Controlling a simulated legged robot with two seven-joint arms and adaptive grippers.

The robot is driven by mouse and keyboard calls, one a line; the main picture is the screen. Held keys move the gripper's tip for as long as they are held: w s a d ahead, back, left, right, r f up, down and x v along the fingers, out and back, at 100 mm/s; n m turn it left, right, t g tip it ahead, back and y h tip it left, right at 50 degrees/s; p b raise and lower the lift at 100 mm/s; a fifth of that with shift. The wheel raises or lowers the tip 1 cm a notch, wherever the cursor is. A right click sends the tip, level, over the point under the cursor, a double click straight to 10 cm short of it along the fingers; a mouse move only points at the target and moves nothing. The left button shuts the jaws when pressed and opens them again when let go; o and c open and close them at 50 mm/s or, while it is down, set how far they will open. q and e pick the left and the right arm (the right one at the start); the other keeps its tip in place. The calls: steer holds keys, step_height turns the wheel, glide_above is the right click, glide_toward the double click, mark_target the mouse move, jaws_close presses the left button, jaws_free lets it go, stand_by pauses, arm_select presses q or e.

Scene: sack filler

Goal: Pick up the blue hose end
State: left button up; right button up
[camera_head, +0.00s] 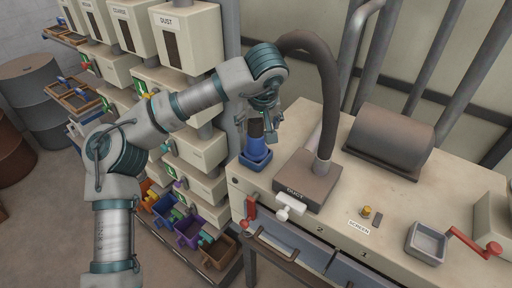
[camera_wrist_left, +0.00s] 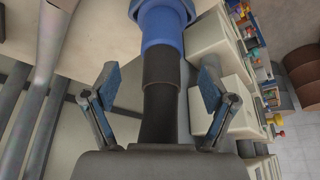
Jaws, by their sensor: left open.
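The blue hose end (camera_head: 255,150) stands upright at the left end of the cream bench top in the head view, with a wider blue base around its foot. It shows at the top of the left wrist view (camera_wrist_left: 162,28), with a dark hose and brown band (camera_wrist_left: 161,66) joined to it. My left gripper (camera_head: 260,124) is above the blue part. In the left wrist view its open fingers (camera_wrist_left: 160,88) stand on either side of the dark hose, with gaps on both sides. My right gripper is not in view.
A brown drum-shaped housing (camera_head: 391,138) and a grey tray (camera_head: 427,241) with a red crank stand further right. Cream dispensers (camera_head: 187,40) stand behind my left arm.

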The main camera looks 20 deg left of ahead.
mark_target(258, 137)
arm_select(q)
steer(key=x, duration=0.2)
steer(key=shift+a+f, duration=0.2)
steer(key=shift+a, duration=0.15)
steer(key=f, duration=0.1)
steer(key=w+f, duration=0.1)
steer(key=f, duration=0.1)
steer(key=shift+d+f, duration=0.1)
steer(key=shift+d, duration=0.05)
steer(key=shift+w+f, duration=0.25)
steer(key=shift+f, duration=0.25)
steer(key=shift+s+a, duration=0.1)
steer(key=shift+a, duration=0.35)
steer(key=c, duration=1.5)
steer(key=shift+o, duration=0.2)
steer(key=shift+d, duration=0.15)
steer(key=shift+d+r, duration=0.1)
